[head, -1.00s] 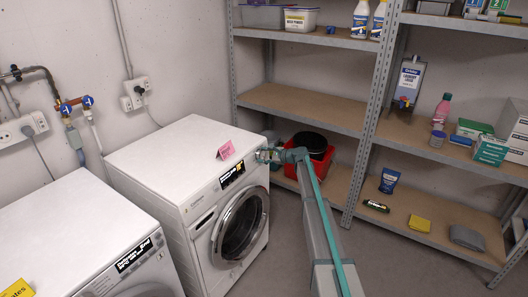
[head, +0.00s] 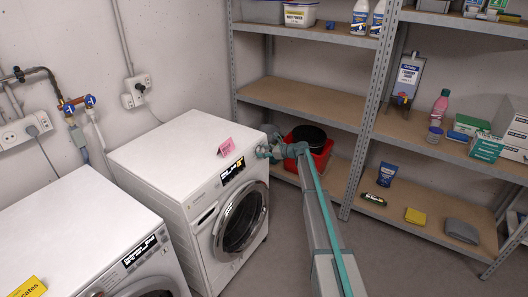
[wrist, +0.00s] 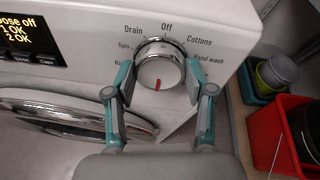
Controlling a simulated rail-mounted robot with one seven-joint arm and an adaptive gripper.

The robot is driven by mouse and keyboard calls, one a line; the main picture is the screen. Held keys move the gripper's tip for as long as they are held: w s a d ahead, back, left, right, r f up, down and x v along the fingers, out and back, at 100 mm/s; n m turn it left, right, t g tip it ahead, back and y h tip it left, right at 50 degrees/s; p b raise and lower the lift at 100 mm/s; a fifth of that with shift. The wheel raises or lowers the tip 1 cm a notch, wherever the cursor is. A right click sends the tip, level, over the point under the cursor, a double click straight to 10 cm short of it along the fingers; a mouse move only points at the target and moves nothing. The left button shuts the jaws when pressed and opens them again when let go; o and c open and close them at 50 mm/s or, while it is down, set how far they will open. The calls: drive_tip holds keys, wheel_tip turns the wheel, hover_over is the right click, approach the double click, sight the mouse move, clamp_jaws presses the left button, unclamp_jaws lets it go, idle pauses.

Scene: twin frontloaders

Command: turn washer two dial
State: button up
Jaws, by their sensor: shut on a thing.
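The washer with the pink note (head: 180,165) stands in the middle of the head view, its round door shut. Its round chrome-rimmed dial (wrist: 159,70) shows in the wrist view, with a red mark pointing down, slightly left. Labels around it read Drain, Off, Cottons, Spin and Hand wash; one at the left is partly hidden by a finger. My gripper (wrist: 158,73) has one finger on each side of the dial and is shut on it. In the head view my gripper (head: 268,147) is at the washer's upper right front corner, hiding the dial.
A second white washer (head: 75,225) stands at the lower left with a yellow note (head: 28,288) on top. A red bin (head: 318,160) is just right of my gripper. Metal shelves (head: 300,105) with bottles and boxes line the back. Floor is clear in front.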

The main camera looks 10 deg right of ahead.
drive_tip(key=o, duration=1.2)
drive_tip(key=shift+c, duration=0.2)
drive_tip(key=v, duration=1.2)
